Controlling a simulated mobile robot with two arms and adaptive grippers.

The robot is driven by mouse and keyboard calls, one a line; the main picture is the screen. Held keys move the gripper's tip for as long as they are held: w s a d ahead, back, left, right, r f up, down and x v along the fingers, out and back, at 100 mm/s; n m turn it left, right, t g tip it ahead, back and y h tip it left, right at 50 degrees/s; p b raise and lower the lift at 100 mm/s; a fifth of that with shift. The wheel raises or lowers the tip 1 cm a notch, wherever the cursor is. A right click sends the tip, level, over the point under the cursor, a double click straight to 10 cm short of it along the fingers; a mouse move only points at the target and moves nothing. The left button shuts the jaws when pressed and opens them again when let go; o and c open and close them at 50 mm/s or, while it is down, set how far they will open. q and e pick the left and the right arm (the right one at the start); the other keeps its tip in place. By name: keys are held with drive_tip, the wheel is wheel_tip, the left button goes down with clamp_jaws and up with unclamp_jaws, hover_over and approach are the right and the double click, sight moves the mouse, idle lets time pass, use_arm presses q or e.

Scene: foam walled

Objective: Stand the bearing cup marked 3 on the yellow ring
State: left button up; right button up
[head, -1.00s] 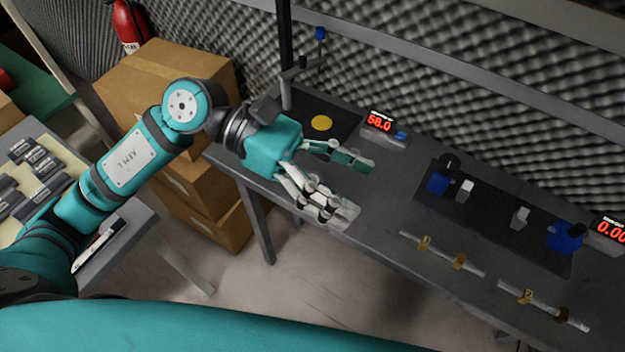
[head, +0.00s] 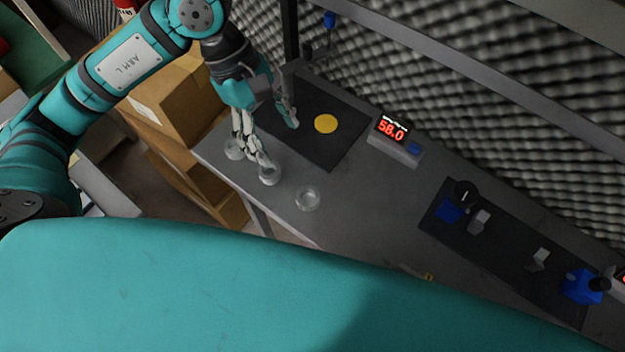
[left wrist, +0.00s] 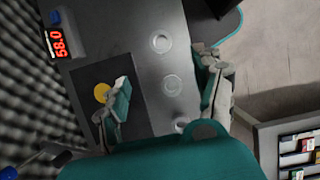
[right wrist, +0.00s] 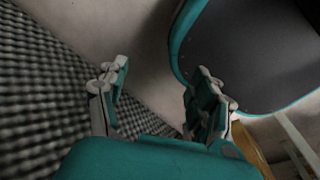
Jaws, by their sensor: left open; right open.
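Three small clear cups stand in a row on the grey bench: a left cup (head: 235,149), a middle cup (head: 269,176) and a right cup (head: 308,198). They also show in the left wrist view (left wrist: 172,84). No number is legible, so I cannot tell which is marked 3. The yellow ring (head: 326,123) looks like a flat disc on a dark mat and also shows in the left wrist view (left wrist: 101,92). My left gripper (head: 280,144) is open and empty above the mat's edge and the cups. My right gripper (right wrist: 162,68) is open and empty, away from the bench.
A display reading 58.0 (head: 393,130) stands right of the dark mat (head: 340,150). A dark post (head: 289,35) rises behind the mat. A dark plate (head: 505,262) with blue blocks lies farther right. Cardboard boxes (head: 175,105) stand left of the bench.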

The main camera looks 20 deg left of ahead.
use_arm(q)
wheel_tip(320, 180, down, 3)
drive_tip(key=s+d, duration=0.1)
drive_tip(key=s, duration=0.1)
use_arm(e)
drive_tip(key=s+r+g+p, duration=0.1)
drive_tip(key=s+r+p, duration=0.1)
drive_tip(key=s, duration=0.4)
use_arm(q)
approach(311, 201)
drive_tip(key=shift+s+p+x, duration=0.25)
drive_tip(key=shift+p+x, duration=0.05)
drive_tip(key=shift+x, duration=0.65)
drive_tip(key=shift+d+f+p, duration=0.1)
drive_tip(key=shift+f+p, duration=0.2)
drive_tip(key=shift+p, duration=0.05)
drive_tip(key=x, duration=0.1)
drive_tip(key=p+x, duration=0.1)
drive_tip(key=x, duration=0.1)
drive_tip(key=shift+w+d+f+p, duration=0.15)
drive_tip(key=shift+f+p, duration=0.15)
drive_tip(key=shift+d+f, duration=0.1)
drive_tip(key=shift+f, duration=0.3)
drive_tip(key=c, duration=1.3)
drive_tip(key=shift+c, duration=0.2)
use_arm(e)
drive_tip(key=w+r, duration=0.2)
drive_tip(key=r, duration=0.1)
drive_tip(key=shift+w+a, duration=0.1)
drive_tip(key=shift+w, duration=0.05)
